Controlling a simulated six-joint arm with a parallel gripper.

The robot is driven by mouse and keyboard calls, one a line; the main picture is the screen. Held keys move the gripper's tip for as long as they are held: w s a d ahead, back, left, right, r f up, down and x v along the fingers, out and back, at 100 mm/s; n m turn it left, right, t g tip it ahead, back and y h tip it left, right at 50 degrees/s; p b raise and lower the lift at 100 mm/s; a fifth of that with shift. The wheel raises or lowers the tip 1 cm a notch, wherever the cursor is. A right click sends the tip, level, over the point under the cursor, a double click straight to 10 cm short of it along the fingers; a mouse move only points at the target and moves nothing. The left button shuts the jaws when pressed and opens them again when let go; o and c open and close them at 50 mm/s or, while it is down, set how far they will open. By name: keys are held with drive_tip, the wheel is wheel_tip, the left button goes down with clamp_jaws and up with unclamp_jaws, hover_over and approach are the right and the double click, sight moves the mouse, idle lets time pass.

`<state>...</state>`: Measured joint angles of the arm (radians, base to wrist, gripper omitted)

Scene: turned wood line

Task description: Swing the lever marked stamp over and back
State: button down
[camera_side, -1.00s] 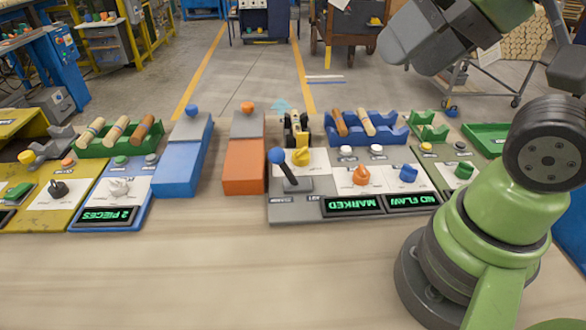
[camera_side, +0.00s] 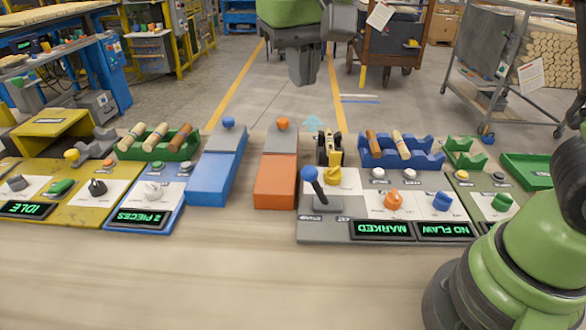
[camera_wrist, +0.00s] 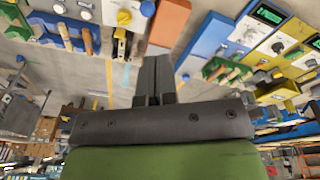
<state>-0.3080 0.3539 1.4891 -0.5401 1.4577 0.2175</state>
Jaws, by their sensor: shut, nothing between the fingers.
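A lever with a blue ball (camera_side: 310,173) stands on a grey panel (camera_side: 312,231), leaning back and to the left in the side view. Its small labels are too small to read, so I cannot confirm the stamp marking. Its blue ball (camera_wrist: 147,8) shows at the top edge of the wrist view. My gripper (camera_side: 303,82) hangs in the air beyond and above the row of panels, fingers down, apart from the lever. In the wrist view the fingers (camera_wrist: 157,62) are together and empty.
On the lever's panel are a yellow knob (camera_side: 334,176), an orange knob (camera_side: 393,200), a blue knob (camera_side: 442,201) and displays reading MARKED and NO FLAW. An orange block (camera_side: 275,182) and a blue block (camera_side: 213,178) stand left. The front bench is clear.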

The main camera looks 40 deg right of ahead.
drive_tip(key=w+a+f+g+h, duration=0.1)
drive_tip(key=w+a+f+h, duration=0.1)
drive_tip(key=w+a+f, duration=0.3)
wheel_tip(320, 180, down, 5)
drive_tip(key=shift+r+g+h, duration=0.2)
drive_tip(key=shift+g+h, duration=0.1)
drive_tip(key=shift+h, duration=0.1)
drive_tip(key=shift+f, duration=0.1)
approach(317, 184)
wheel_tip(317, 184, down, 5)
drive_tip(key=w+a, duration=0.2)
drive_tip(key=shift+d, duration=0.6)
